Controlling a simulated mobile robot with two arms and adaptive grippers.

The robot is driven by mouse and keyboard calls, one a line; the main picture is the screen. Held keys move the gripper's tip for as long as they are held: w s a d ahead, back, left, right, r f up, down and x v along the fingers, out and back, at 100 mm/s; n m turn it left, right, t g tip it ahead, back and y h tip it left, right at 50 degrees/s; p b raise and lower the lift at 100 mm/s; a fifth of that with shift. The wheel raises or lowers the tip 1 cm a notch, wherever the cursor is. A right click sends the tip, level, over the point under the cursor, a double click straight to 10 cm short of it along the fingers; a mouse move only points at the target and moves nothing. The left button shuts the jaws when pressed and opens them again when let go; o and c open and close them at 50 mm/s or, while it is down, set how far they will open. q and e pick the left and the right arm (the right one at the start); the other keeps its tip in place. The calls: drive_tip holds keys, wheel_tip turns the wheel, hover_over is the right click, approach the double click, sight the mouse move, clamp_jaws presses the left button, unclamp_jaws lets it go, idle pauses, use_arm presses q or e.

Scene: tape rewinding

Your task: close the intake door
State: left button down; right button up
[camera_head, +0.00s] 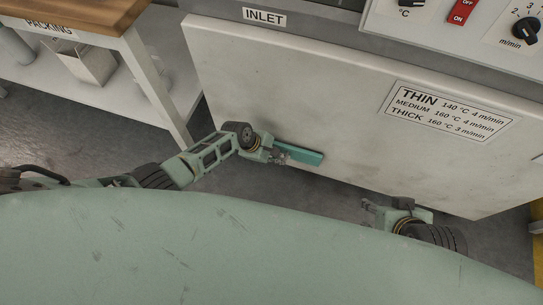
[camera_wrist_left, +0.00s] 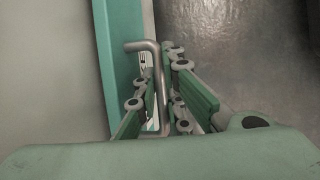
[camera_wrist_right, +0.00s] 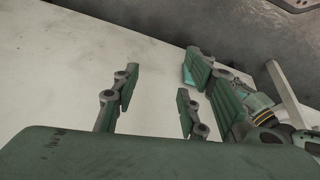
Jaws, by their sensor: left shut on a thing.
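The intake door appears to be the large pale panel (camera_head: 290,90) below the INLET label. It has a teal handle plate (camera_head: 305,158) near its lower edge, also in the left wrist view (camera_wrist_left: 122,60). My left gripper (camera_head: 277,156) is at the plate's left end. In the left wrist view its fingers are shut around a bent grey metal handle bar (camera_wrist_left: 152,70), which stands off the plate. My right gripper (camera_head: 384,207) is below the panel's lower edge, to the right. In the right wrist view its fingers are apart and empty, over the pale panel (camera_wrist_right: 60,75).
A control panel with knobs (camera_head: 455,20) is above the door at upper right. A settings label (camera_head: 450,112) is on the door. A wood-topped packing table (camera_head: 75,15) stands at upper left. Grey floor (camera_head: 45,125) shows below it.

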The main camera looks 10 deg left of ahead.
use_arm(q)
drive_tip(key=shift+w+r+g, duration=0.15)
drive_tip(key=shift+w+g, duration=0.25)
drive_tip(key=shift+g, duration=0.2)
use_arm(e)
drive_tip(key=s, duration=0.1)
drive_tip(key=s+g, duration=0.1)
drive_tip(key=shift+s+d+f, duration=0.2)
drive_tip(key=shift+s+d, duration=0.15)
drive_tip(key=shift+s, duration=0.05)
use_arm(q)
drive_tip(key=c, duration=2.2)
unclamp_jaws()
drive_tip(key=shift+o, duration=0.2)
use_arm(e)
drive_tip(key=shift+w, duration=0.1)
use_arm(q)
drive_tip(key=v, duration=1.2)
